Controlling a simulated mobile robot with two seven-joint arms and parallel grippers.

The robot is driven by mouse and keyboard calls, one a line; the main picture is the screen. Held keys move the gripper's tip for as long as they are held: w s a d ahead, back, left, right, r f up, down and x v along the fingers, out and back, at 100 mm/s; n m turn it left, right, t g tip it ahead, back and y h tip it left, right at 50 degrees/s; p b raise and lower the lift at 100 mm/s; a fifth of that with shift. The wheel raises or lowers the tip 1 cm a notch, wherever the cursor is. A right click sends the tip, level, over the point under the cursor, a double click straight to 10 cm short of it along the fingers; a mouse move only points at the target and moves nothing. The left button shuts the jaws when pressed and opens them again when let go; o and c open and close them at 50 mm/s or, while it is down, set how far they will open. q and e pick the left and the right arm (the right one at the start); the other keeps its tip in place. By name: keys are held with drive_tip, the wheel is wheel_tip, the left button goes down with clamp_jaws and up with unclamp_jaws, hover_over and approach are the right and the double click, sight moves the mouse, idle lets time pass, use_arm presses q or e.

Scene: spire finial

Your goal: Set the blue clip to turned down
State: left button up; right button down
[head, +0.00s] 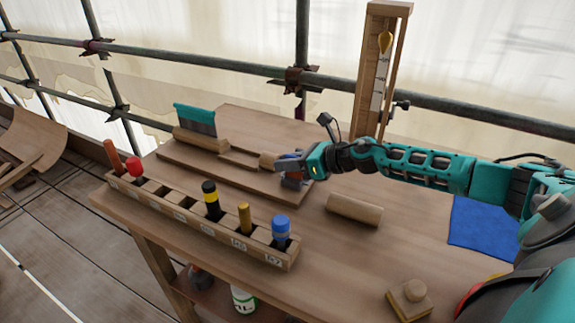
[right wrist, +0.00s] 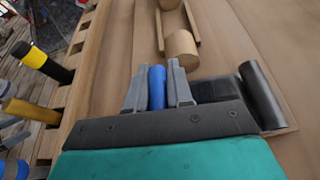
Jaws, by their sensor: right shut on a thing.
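The blue clip (right wrist: 157,88) shows in the right wrist view as a short blue rod-like piece between my right fingers. My right gripper (right wrist: 158,76) is shut on it, one grey finger on each side. In the head view my right gripper (head: 291,170) is low over the right end of a wooden board (head: 230,180), beside a round wooden end piece (head: 268,160). The clip is mostly hidden by the fingers there, so its turn is hard to tell. My left gripper is out of view.
A slotted rack (head: 180,212) along the bench's front edge holds a red, a black-yellow, a mustard and a blue-topped tool (head: 281,230). A loose wooden cylinder (head: 354,208), a blue cloth (head: 480,225) and a wooden block (head: 410,297) lie right. A tall wooden frame (head: 365,80) stands behind.

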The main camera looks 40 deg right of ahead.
drive_tip(key=shift+w+d+f+m+y+b, duration=0.25)
drive_tip(key=shift+d+m+y+b, duration=0.25)
drive_tip(key=shift+m+b, duration=0.25)
drive_tip(key=shift+w+d+m+g+y+b, duration=0.1)
drive_tip(key=shift+m+g+y+b, duration=0.2)
drive_tip(key=shift+m+b, duration=0.2)
drive_tip(key=shift+d+f+m+y+b, duration=0.1)
drive_tip(key=shift+d+m+y+b, duration=0.05)
drive_tip(key=shift+m+y+b, duration=0.2)
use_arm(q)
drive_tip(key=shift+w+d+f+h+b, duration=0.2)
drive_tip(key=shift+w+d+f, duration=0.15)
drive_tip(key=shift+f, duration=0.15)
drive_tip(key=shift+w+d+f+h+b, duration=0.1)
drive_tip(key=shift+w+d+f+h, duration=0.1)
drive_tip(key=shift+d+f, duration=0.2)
use_arm(e)
drive_tip(key=shift+w+d+m, duration=0.1)
drive_tip(key=shift+d+m, duration=0.05)
drive_tip(key=shift+m, duration=0.15)
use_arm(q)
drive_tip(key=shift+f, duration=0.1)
use_arm(e)
drive_tip(key=c, duration=1.1)
unclamp_jaws()
